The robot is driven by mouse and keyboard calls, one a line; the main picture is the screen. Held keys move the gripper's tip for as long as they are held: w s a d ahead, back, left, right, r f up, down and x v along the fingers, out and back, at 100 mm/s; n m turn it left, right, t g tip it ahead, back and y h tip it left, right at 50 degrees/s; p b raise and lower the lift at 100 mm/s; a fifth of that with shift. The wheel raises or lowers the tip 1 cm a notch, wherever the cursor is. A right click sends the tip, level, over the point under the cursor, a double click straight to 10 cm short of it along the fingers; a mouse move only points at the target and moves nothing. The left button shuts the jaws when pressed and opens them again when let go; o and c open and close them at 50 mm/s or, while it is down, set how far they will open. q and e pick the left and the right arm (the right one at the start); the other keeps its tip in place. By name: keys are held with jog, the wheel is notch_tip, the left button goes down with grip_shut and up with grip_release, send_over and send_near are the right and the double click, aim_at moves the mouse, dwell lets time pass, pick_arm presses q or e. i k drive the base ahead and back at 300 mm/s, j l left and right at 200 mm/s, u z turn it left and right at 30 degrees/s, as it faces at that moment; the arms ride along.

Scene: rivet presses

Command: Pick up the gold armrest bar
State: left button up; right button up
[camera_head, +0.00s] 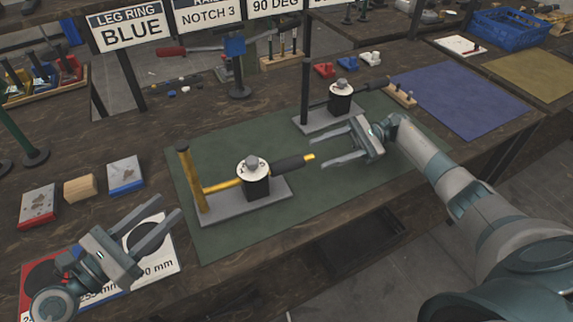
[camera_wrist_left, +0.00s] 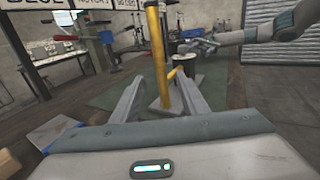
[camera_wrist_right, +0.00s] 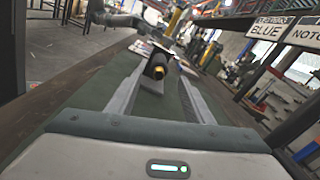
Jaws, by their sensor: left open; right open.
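The gold armrest bar (camera_head: 223,186) runs level through a black block with a round white dial on a grey base plate (camera_head: 240,207). Its left end meets an upright gold post (camera_head: 190,180). A black sleeve covers its right part, and a gold tip shows beyond. My right gripper (camera_head: 340,147) is open and empty, to the right of that tip; in the right wrist view the black sleeve and gold tip (camera_wrist_right: 158,70) appear between its fingers, apparently ahead of them. My left gripper (camera_head: 167,226) is open and empty, left of the base plate; its wrist view shows the gold post (camera_wrist_left: 157,50) ahead.
A similar press with a black bar (camera_head: 340,102) stands behind my right gripper on the green mat (camera_head: 300,205). A blue mat (camera_head: 455,98) lies to the right. Signs line the back.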

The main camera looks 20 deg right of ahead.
aim_at(252, 191)
jog(key=k+l, duration=0.15)
jog(key=k, duration=0.35)
jog(key=k+l, duration=0.1)
jog(key=k, duration=0.4)
